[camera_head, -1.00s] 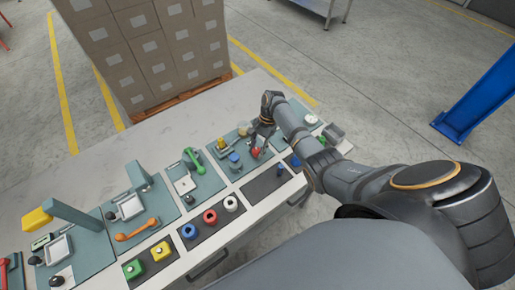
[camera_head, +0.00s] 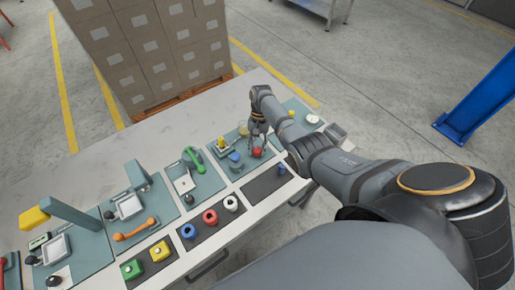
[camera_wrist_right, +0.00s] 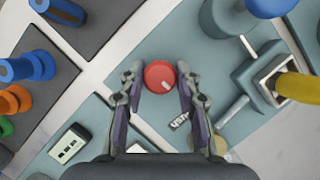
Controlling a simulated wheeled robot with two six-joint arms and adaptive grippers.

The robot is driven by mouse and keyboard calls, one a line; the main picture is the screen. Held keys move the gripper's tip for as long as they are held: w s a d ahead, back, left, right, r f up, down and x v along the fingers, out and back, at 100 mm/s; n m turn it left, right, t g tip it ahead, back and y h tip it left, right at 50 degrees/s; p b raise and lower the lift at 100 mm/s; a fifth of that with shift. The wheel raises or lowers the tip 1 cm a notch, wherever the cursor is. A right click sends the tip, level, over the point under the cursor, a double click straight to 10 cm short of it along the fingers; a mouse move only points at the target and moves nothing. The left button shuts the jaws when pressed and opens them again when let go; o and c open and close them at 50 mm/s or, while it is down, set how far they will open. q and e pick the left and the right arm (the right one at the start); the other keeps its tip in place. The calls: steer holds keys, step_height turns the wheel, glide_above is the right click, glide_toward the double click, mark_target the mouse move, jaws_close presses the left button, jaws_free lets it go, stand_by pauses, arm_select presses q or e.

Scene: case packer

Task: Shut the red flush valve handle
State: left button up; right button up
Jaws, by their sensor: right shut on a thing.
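The red flush valve handle (camera_wrist_right: 159,77) shows in the right wrist view as a round red knob with a white mark, on a teal plate (camera_wrist_right: 165,48). A partly covered label (camera_wrist_right: 181,121) lies beside it. My right gripper (camera_wrist_right: 158,72) is shut on the knob, with one finger on each side. In the head view the red handle (camera_head: 257,152) sits on the bench's right part, with my right gripper (camera_head: 258,143) reaching down over it. What lies beneath the knob is hidden. My left gripper is out of view.
A blue knob (camera_head: 235,157) and a yellow part (camera_head: 222,143) stand close left of the handle. Stacked cartons (camera_head: 150,50) stand behind. The bench's back strip is clear.

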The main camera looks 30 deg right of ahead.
stand_by(0.3)
steer(key=o, duration=1.1)
steer(key=shift+o, duration=0.2)
steer(key=shift+r, duration=0.15)
steer(key=v, duration=1.1)
steer(key=shift+w+r, duration=0.15)
steer(key=shift+r, duration=0.1)
steer(key=shift+d, duration=0.15)
